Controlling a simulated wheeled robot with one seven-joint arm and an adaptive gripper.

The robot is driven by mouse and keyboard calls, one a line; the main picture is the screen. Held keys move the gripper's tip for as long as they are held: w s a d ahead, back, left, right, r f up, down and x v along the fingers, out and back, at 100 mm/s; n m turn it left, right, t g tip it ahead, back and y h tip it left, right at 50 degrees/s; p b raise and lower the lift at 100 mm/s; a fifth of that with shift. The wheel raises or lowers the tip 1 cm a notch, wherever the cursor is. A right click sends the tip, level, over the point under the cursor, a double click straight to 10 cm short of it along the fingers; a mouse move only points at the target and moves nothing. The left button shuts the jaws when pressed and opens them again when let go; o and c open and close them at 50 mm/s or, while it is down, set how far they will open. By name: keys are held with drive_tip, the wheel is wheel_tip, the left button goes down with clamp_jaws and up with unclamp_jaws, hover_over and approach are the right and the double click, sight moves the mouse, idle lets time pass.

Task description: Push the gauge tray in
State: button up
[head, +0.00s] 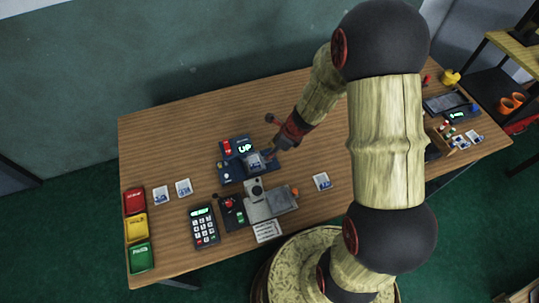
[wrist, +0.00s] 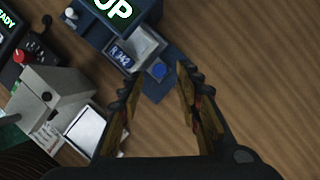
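The gauge is a dark blue device with a green display reading "UP" (head: 244,147), left of centre on the table in the head view. No gap or contact with the knob can be made out. In the head view my gripper (head: 279,146) is just right of the gauge.
A grey machine (head: 268,203) and a keypad (head: 204,227) stand in front of the gauge. Red, yellow and green bins (head: 138,228) line the left edge. The table at the back left is clear.

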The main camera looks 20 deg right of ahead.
drive_tip(key=shift+b+x, duration=0.55)
drive_tip(key=shift+x, duration=1.25)
drive_tip(key=shift+c, duration=0.4)
drive_tip(key=c, duration=0.8)
clamp_jaws()
